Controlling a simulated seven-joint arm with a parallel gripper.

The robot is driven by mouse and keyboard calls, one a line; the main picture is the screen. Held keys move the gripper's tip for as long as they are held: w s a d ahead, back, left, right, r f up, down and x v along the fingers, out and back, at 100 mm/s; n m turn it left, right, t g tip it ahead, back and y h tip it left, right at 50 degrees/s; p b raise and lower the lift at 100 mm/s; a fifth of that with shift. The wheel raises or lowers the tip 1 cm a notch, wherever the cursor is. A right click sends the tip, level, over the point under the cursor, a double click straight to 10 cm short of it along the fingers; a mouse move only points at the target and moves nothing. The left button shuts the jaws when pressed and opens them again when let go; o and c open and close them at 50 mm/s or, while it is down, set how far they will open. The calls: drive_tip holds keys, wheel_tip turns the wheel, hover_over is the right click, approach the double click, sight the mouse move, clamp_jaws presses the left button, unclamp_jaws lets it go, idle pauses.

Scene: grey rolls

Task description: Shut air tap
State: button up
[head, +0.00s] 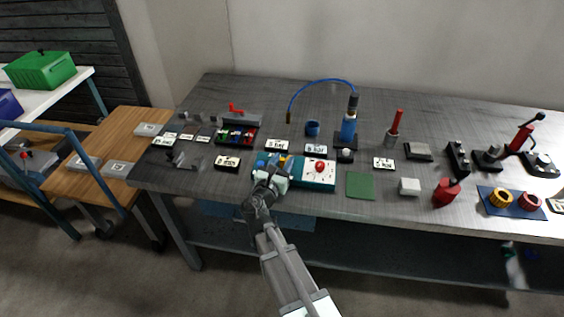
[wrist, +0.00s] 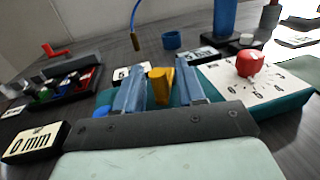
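A teal box (head: 318,184) stands near the table's front edge, with a white dial plate (wrist: 225,84) and a round red knob (wrist: 250,63) on its right part. A small yellow handle (wrist: 160,86) stands on its left part; it looks like the air tap's lever, though its label is not readable. My gripper (wrist: 160,82) is over this left part, its two bluish fingers on either side of the yellow handle. The fingers are apart, and I cannot tell whether they touch it. In the head view my gripper (head: 269,168) hides much of the tap.
A "0 mm" label block (wrist: 34,142) lies left of the box. A tray of coloured pieces (head: 236,135) is behind left, and a blue cylinder (head: 348,128) with a hose stands behind right. A green mat (head: 360,186) lies to the right.

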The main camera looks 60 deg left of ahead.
clamp_jaws()
idle(0.3)
drive_tip(key=shift+d, duration=0.1)
drive_tip(key=shift+w+d+n+g+y, duration=0.15)
drive_tip(key=shift+d+n+g+y, duration=0.05)
drive_tip(key=shift+n+g+y, duration=0.3)
drive_tip(key=shift+w+d+n+g+y, duration=0.15)
drive_tip(key=shift+n+g+y, duration=0.25)
drive_tip(key=shift+y, duration=0.2)
drive_tip(key=shift+w+d+r+n+g+y, duration=0.1)
drive_tip(key=shift+w+n+g+y, duration=0.05)
drive_tip(key=shift+n+g+y, duration=0.5)
drive_tip(key=shift+w+d+r+n+g+y, duration=0.1)
drive_tip(key=shift+n+g+y, duration=0.45)
drive_tip(key=shift+g+y, duration=0.2)
drive_tip(key=shift+f, duration=0.1)
drive_tip(key=shift+d+g, duration=0.1)
drive_tip(key=shift+g, duration=0.2)
drive_tip(key=shift+f, duration=0.1)
